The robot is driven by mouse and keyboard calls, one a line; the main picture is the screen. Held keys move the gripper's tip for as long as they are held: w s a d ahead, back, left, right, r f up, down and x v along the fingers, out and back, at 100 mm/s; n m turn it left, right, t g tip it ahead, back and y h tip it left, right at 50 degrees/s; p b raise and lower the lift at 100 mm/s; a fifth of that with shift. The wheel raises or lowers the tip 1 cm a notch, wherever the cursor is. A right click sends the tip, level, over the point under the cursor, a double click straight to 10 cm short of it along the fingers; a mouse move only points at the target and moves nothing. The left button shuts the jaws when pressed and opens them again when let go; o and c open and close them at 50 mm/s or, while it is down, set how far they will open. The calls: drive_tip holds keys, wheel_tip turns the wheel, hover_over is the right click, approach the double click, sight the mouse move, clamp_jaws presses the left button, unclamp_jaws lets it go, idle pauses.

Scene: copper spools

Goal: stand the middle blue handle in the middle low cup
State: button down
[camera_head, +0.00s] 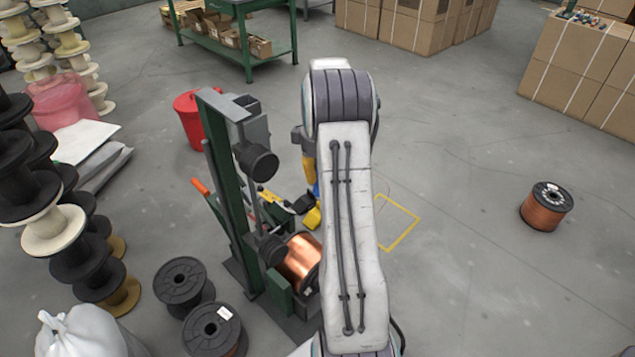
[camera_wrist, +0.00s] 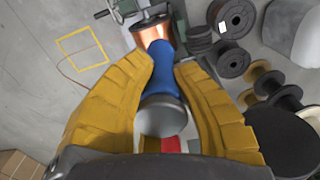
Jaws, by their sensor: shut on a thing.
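My gripper (camera_wrist: 162,64) is shut on a blue handle (camera_wrist: 160,80) with a grey end (camera_wrist: 161,120) facing the wrist camera. Its two yellow fingers lie on either side of the handle. In the wrist view the handle's far end overlaps a copper spool (camera_wrist: 152,33); I cannot tell whether they touch. In the head view my arm hides most of my gripper (camera_head: 312,192), and only a sliver of the blue handle (camera_head: 317,190) shows. I cannot make out a row of low cups, nor the other handles, in either view.
A green stand (camera_head: 226,170) with dark round parts is left of my arm, with a copper spool (camera_head: 299,262) at its foot. A red bin (camera_head: 189,122) stands behind it. Black spools (camera_head: 180,283) fill the lower left. The floor right of my arm is mostly clear, with one copper spool (camera_head: 545,207).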

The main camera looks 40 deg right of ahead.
drive_tip(key=d+f+b, duration=0.2)
drive_tip(key=f+b, duration=0.9)
drive_tip(key=f, duration=0.6)
drive_tip(key=s+d+f+b, duration=0.1)
drive_tip(key=d+f+b, duration=0.2)
drive_tip(key=f+b, duration=0.8)
drive_tip(key=s+d+f+b, duration=0.1)
drive_tip(key=d+f+b, duration=0.1)
drive_tip(key=f+b, duration=1)
drive_tip(key=shift+d+f, duration=0.35)
drive_tip(key=shift+f, duration=5.25)
